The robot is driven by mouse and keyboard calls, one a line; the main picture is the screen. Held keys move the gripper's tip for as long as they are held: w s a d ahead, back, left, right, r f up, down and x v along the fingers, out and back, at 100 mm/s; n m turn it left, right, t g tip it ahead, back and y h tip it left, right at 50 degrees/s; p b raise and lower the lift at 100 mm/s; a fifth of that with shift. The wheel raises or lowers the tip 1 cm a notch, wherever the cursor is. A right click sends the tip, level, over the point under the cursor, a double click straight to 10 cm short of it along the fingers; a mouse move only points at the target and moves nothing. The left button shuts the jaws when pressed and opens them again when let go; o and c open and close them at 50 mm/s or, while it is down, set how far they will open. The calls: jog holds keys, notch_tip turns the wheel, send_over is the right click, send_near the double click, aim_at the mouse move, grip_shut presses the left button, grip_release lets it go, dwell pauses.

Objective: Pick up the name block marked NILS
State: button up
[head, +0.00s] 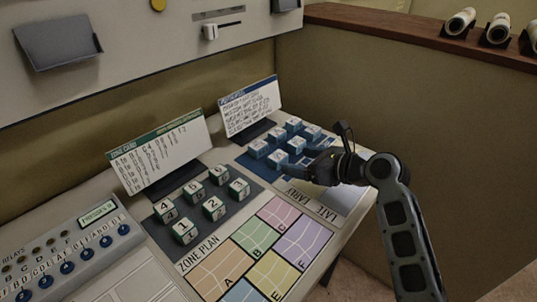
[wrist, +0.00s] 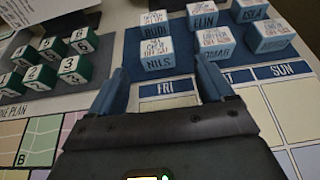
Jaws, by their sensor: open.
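The NILS block (wrist: 156,62) is a small cube with a white top and a blue front bearing the name. It stands upright on the dark blue pad just beyond my fingertips in the wrist view. In the head view it appears to be the near-left block (head: 277,159) of the blue group. My gripper (wrist: 162,76) is open and empty, its blue fingers spread to either side of the NILS block's near face. I cannot tell whether either finger touches a block. In the head view my gripper (head: 314,167) is low over the desk beside the blocks.
The OMAR block (wrist: 213,42) stands close right of NILS, near my right finger. The ELIN block (wrist: 203,18) and ISLA block (wrist: 255,10) are behind. Green number blocks (head: 184,231) stand at left. An upright card (head: 249,105) rises behind the blue blocks.

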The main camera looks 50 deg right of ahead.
aim_at(280, 156)
jog(key=x, duration=0.7)
jog(key=shift+w+a+r, duration=0.1)
jog(key=shift+w+a, duration=0.1)
jog(key=shift+a, duration=0.05)
jog(key=shift+c, duration=0.3)
jog(key=c, duration=1)
jog(key=shift+r, duration=0.15)
